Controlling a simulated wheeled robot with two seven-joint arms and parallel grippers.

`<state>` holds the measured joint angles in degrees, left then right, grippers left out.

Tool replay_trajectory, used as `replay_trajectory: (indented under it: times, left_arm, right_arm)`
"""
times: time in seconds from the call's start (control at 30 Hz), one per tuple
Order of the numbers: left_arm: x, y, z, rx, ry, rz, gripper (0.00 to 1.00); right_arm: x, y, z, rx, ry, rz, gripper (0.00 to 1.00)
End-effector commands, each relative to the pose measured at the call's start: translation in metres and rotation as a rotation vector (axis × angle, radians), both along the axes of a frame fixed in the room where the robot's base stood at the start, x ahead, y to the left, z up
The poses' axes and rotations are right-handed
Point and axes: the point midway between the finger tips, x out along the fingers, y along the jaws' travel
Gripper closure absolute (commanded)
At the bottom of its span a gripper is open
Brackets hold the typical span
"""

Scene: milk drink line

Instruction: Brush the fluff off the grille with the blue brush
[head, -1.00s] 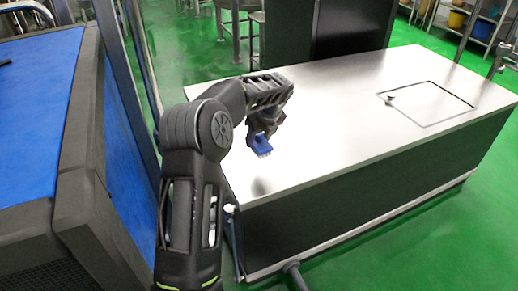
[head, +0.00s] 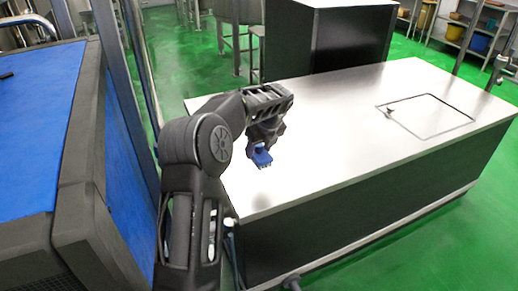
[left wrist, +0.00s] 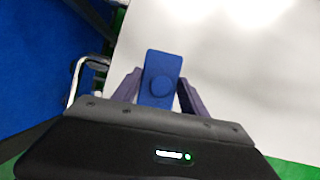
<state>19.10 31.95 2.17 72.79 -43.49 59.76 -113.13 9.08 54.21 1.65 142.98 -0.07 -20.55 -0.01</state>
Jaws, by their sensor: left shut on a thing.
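The blue brush (head: 261,156) is held by my left gripper (head: 259,146) above the near left part of a metal-topped cabinet. Its bristles point down. In the left wrist view the brush (left wrist: 161,77) sits between the two fingers of my left gripper (left wrist: 160,95), which is shut on it. The brush looks clear of the metal top. I cannot make out a grille with fluff for certain; dark mesh shows low on the dark-framed unit at the lower left. My right gripper is not in view.
The metal top (head: 340,135) is mostly bare, with a square outlined hatch (head: 428,115) at its right. A blue-topped, dark-framed unit (head: 35,130) stands at left. A dark block (head: 340,35) stands behind the cabinet. Green floor (head: 440,225) is free at right.

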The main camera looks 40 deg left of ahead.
Motion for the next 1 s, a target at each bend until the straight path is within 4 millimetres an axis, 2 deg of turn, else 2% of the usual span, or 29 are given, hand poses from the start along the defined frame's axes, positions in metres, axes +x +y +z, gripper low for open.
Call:
replay_trajectory:
  times: [0.1, 0.23, 0.37, 0.47, 0.63, 0.8, 0.9, 1.0]
  left_arm:
    - [0.000, 0.000, 0.000, 0.000, 0.000, 0.000, 0.82]
    - [0.000, -0.005, -0.001, -0.001, 0.001, 0.007, 0.82]
    - [0.001, -0.028, -0.006, -0.001, 0.001, 0.052, 0.82]
    - [0.000, -0.062, -0.013, 0.001, 0.003, 0.128, 0.82]
    - [-0.016, -0.145, -0.027, 0.003, 0.004, 0.348, 0.82]
    - [-0.053, -0.228, -0.037, 0.005, 0.004, 0.637, 0.82]
    - [-0.079, -0.264, -0.040, 0.004, 0.005, 0.791, 0.82]
    - [-0.099, -0.288, -0.040, 0.003, 0.002, 0.908, 0.82]
  right_arm:
    - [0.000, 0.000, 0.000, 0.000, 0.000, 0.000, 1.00]
    - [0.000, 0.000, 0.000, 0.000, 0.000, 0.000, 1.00]
    - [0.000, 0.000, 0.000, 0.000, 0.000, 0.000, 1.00]
    - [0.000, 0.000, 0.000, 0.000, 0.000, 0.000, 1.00]
    - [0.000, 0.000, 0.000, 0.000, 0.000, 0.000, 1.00]
    - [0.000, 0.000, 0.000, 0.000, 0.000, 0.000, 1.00]
    - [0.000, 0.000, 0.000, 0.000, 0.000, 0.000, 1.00]
    - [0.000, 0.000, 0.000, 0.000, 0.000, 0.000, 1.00]
